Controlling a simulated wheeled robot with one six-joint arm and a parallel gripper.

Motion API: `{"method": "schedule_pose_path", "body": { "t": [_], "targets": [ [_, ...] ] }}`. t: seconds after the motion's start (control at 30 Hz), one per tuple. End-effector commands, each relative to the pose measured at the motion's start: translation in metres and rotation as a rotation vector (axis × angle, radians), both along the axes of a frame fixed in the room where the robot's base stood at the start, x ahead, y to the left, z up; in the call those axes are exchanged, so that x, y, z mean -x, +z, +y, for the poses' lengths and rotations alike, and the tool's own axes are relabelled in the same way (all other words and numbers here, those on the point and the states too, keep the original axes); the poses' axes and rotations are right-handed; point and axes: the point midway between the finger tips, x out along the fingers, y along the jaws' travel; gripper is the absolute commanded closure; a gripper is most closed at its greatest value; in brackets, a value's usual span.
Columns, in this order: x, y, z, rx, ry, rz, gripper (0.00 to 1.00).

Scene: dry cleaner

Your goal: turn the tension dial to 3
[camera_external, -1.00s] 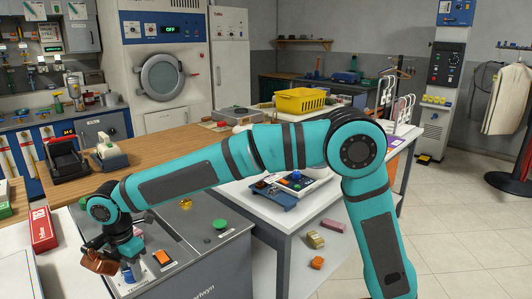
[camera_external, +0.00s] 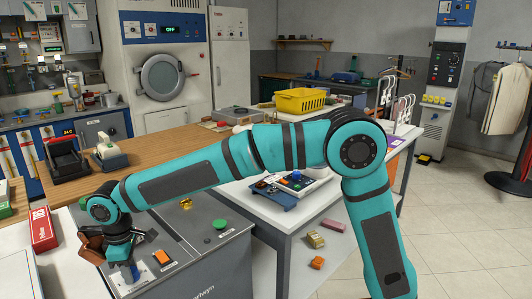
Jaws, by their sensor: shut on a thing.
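My gripper (camera_external: 127,266) points down at the grey machine's top panel (camera_external: 215,262), at the lower left.
On the same panel are an orange switch (camera_external: 162,257), a green button (camera_external: 220,224) and a small yellow part (camera_external: 186,203). A red box (camera_external: 43,229) stands to the left. A white table (camera_external: 268,220) with small items is to the right.

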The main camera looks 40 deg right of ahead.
Motion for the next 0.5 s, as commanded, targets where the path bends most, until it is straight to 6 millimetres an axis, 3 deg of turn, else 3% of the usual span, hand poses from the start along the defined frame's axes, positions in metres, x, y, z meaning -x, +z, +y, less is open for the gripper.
{"method": "schedule_pose_path", "body": {
  "t": [0.5],
  "targets": [
    [-0.0007,0.0016,0.0006,-0.003,-0.469,-0.002,0.86]
  ]
}}
